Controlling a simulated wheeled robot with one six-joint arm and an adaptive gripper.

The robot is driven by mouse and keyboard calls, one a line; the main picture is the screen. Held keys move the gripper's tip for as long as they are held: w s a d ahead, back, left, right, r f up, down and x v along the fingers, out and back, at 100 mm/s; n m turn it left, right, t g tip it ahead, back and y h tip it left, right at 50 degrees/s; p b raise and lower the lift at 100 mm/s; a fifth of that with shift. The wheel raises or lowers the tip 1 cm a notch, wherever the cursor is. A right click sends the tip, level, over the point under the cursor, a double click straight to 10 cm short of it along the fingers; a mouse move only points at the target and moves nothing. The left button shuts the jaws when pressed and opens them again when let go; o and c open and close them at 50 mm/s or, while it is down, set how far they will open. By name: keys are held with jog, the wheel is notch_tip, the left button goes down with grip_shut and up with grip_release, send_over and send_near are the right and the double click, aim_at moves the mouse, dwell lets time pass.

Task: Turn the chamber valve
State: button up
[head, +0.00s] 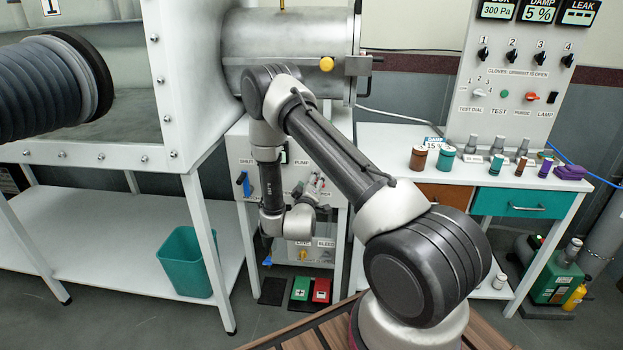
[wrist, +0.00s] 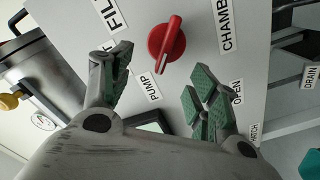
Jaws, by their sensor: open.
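A red knob (wrist: 167,42) with a pointed bar handle sits on a pale panel in the wrist view. The lettering around it reads "PUMP", "FIL", "CHAMB" and "OPEN", partly cut off. I cannot tell for certain which label belongs to the knob. My gripper (wrist: 160,75) is open and empty, its green-padded fingers spread below the knob, apart from it as far as I can see. In the head view my gripper (head: 314,190) is small and close to the front of the white panel (head: 238,150); my arm hides part of that panel and the red knob.
A metal cylinder (head: 290,40) with a yellow knob (head: 327,64) lies above the panel. A blue handle (head: 243,182) is at the panel's left. Green (head: 301,288) and red (head: 321,290) pedals stand below.

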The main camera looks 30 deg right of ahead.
jog(key=v, duration=0.8)
jog(key=shift+s, duration=0.15)
jog(key=shift+a, duration=0.1)
